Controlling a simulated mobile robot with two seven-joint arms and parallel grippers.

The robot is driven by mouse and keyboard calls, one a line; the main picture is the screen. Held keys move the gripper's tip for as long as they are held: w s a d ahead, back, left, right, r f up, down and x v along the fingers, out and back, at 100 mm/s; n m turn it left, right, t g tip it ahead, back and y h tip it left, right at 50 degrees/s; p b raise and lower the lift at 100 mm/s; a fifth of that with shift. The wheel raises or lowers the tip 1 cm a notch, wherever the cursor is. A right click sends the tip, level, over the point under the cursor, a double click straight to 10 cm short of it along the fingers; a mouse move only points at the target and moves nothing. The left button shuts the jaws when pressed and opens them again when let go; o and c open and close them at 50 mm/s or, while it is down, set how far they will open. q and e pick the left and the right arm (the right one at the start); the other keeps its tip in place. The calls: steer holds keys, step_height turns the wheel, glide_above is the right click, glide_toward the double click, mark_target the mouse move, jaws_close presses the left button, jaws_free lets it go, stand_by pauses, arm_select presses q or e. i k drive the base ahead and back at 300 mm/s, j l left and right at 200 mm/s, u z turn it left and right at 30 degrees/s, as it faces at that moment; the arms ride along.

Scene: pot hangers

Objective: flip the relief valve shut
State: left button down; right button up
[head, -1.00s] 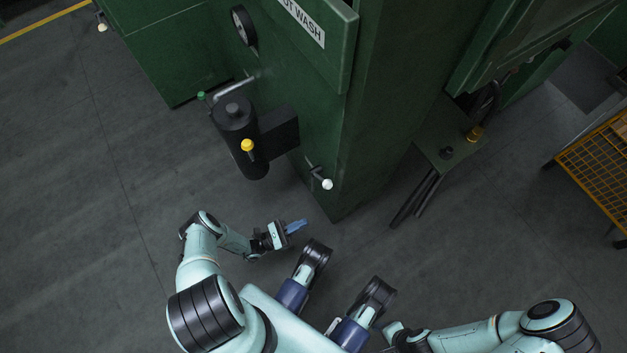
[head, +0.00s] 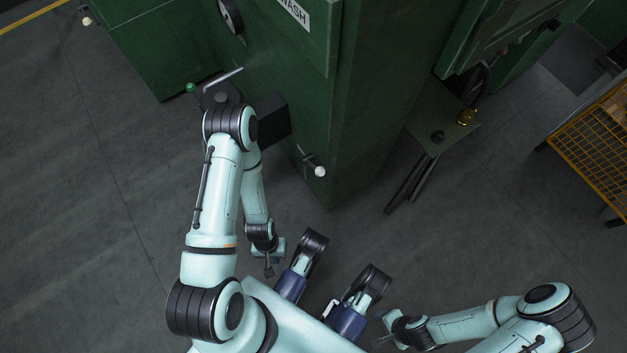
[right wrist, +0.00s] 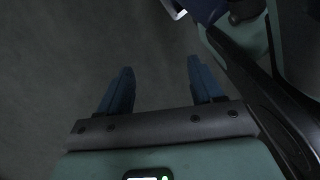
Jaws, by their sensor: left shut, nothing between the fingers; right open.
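Which fitting is the relief valve I cannot tell for sure. A white-knobbed lever (head: 318,171) sticks out low on the green cabinet's side. A green-knobbed lever (head: 192,89) stands by a grey pipe at the cabinet's left. The black cylinder (head: 222,93) beside it is mostly hidden behind my left arm, and its yellow knob is hidden. My left gripper (head: 269,267) is shut and empty, pointing down, below and left of the white knob and apart from it. My right gripper (right wrist: 158,80) is open and empty in the right wrist view, over bare floor.
The tall green cabinet (head: 365,100) fills the upper middle. A small green shelf (head: 452,134) with a brass fitting (head: 467,117) juts from its right. An orange wire cart (head: 600,140) stands at far right. The grey floor (head: 90,230) at left is clear.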

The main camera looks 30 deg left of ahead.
mark_target(319, 171)
steer(key=u, duration=1.8)
steer(key=k+l, duration=0.1)
steer(key=l, duration=1.9)
steer(key=u, duration=0.55)
steer(key=z, duration=0.55)
